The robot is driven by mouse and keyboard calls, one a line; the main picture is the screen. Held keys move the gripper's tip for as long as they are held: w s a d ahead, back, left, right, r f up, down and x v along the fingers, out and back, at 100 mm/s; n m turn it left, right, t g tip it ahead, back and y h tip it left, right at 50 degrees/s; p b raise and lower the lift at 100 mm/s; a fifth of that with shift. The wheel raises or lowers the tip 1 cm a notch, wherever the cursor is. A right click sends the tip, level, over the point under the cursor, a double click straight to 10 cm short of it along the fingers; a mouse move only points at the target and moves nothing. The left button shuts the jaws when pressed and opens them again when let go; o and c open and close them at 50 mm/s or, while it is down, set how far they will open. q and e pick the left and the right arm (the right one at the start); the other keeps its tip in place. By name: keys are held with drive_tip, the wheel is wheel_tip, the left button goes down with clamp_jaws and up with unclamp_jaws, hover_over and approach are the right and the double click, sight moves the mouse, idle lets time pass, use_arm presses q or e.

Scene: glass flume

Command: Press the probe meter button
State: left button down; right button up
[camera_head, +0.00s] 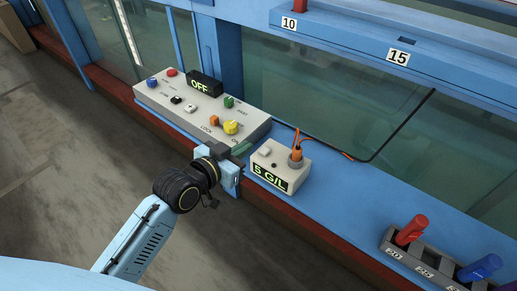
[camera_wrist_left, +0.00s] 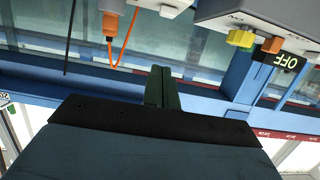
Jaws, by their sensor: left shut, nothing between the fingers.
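The probe meter (camera_head: 279,165) is a small light box on the blue ledge in the head view. Its front display reads "5 G/L". A pale button (camera_head: 264,151) sits on its top left, and an orange plug with a cable (camera_head: 296,152) stands at its right. The meter also shows in part at the top of the left wrist view (camera_wrist_left: 165,8), with its orange cable. My left gripper (camera_head: 241,148) is just left of the meter, apart from the button. Its green fingers are shut with nothing between them (camera_wrist_left: 162,87). My right gripper is not in view.
A control panel (camera_head: 205,120) with coloured knobs and an "OFF" display (camera_head: 201,86) stands left of the meter, close to my left gripper. A grey rack (camera_head: 400,252) with red and blue tubes is at the lower right. Glass panes rise behind the ledge.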

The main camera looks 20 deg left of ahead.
use_arm(q)
hover_over(258, 158)
drive_tip(key=shift+s+f, duration=0.25)
drive_tip(key=shift+f, duration=0.45)
drive_tip(key=f, duration=0.3)
drive_tip(key=shift+w+d+f+b, duration=0.1)
drive_tip(key=shift+w+f+b, duration=0.05)
drive_tip(key=shift+w+b, duration=0.15)
drive_tip(key=shift+f, duration=0.5)
